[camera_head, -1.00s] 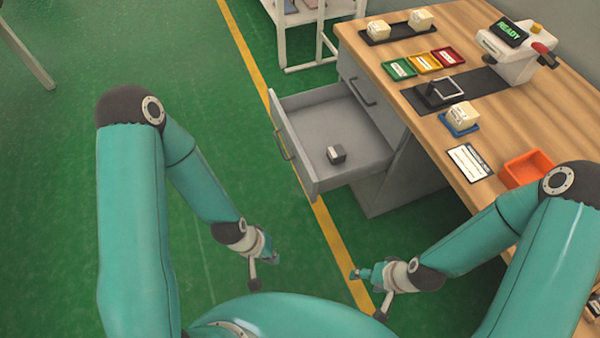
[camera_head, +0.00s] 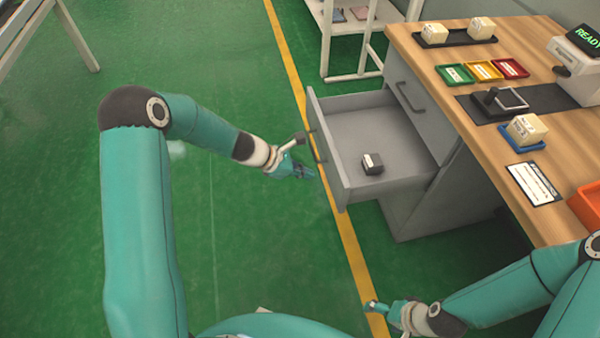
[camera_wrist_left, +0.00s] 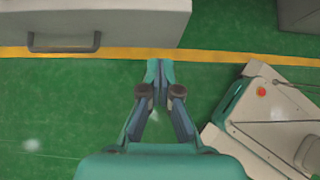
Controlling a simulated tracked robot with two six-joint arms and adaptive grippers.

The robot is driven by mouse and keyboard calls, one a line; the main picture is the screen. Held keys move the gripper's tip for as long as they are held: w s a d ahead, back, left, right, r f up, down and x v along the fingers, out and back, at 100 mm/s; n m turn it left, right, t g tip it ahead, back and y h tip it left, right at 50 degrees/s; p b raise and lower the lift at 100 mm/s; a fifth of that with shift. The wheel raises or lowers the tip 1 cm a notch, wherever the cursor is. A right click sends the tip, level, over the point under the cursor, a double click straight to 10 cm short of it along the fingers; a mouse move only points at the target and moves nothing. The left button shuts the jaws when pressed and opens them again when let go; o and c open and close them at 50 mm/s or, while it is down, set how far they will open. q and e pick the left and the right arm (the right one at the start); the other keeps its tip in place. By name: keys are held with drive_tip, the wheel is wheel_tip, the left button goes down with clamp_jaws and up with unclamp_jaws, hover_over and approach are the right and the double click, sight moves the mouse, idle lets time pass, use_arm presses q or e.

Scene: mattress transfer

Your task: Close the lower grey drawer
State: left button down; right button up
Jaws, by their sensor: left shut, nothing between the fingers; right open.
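The lower grey drawer (camera_head: 368,185) is pulled out of the desk's grey cabinet and stands open. A small dark block with a light top (camera_head: 373,163) lies inside it. The drawer's handle (camera_head: 317,147) is on its front, which also shows in the left wrist view (camera_wrist_left: 110,18) at the upper left, with the handle (camera_wrist_left: 63,47). My left gripper (camera_head: 310,173) is shut and empty, just outside the drawer front near its lower end. In the left wrist view, its closed fingertips (camera_wrist_left: 159,66) appear right of the handle. My right gripper (camera_head: 373,307) is open and low, away from the drawer.
A closed upper drawer (camera_head: 425,115) sits above the open one. The wooden desk top (camera_head: 440,45) holds small trays, pale blocks, a card and a device. A white shelf (camera_head: 345,30) stands behind.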

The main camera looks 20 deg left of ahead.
sight(339, 179)
use_arm(q)
drive_tip(key=w+d+f, duration=0.2)
drive_tip(key=d, duration=0.1)
drive_tip(key=w+d+f, duration=0.1)
drive_tip(key=d+f, duration=0.1)
drive_tip(key=shift+w+d, duration=0.2)
drive_tip(key=shift+w, duration=0.05)
drive_tip(key=shift+w+d, duration=0.45)
drive_tip(key=shift+d, duration=0.1)
